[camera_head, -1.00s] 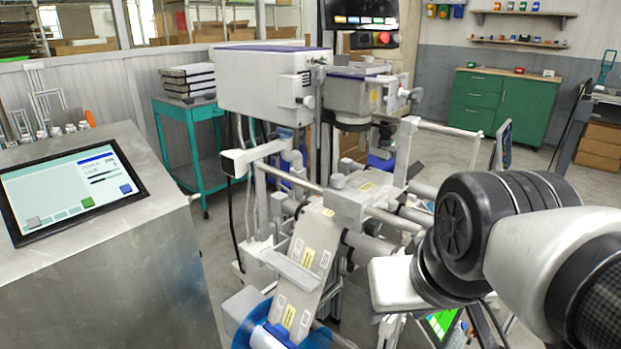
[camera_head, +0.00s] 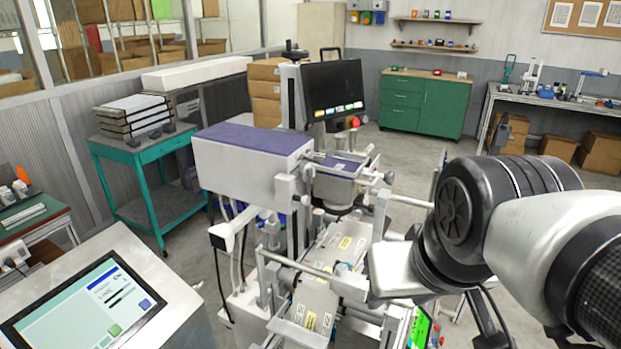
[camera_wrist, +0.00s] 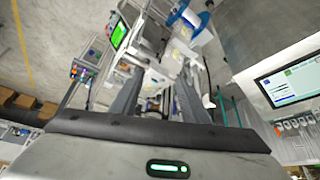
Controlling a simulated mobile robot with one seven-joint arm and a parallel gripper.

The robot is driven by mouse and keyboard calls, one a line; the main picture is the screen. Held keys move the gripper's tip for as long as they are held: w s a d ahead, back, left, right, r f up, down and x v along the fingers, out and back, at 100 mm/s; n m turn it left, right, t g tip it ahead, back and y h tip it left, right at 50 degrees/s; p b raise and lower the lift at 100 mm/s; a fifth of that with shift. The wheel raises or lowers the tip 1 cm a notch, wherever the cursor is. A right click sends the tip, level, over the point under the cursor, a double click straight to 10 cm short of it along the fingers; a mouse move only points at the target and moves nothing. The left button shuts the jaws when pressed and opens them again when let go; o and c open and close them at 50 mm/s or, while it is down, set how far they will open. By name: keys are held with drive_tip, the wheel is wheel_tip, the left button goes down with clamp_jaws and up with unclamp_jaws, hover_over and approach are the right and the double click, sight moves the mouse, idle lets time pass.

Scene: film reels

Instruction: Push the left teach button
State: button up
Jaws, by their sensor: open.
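A labelling machine with a purple-topped white housing (camera_head: 250,155) stands mid-picture in the head view. I cannot make out which button is the left teach button. A small green screen (camera_head: 420,328) shows beside the machine, partly behind my arm. The wrist view shows a green screen (camera_wrist: 118,32) and a small panel with coloured buttons (camera_wrist: 83,70) at upper left. My gripper (camera_wrist: 157,98) is open in the wrist view, its two grey fingers apart with nothing seen held between them. Its fingers are hidden in the head view.
A steel console with a touch screen (camera_head: 85,305) stands at lower left. A dark monitor (camera_head: 333,90) with a red button (camera_head: 354,122) rises behind the machine. A teal cart (camera_head: 140,150) stands left. Rails and rollers crowd the space by my arm. Floor is free at the back right.

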drive_tip(key=shift+d+f, duration=0.15)
drive_tip(key=shift+d, duration=0.05)
clamp_jaws()
idle(1.5)
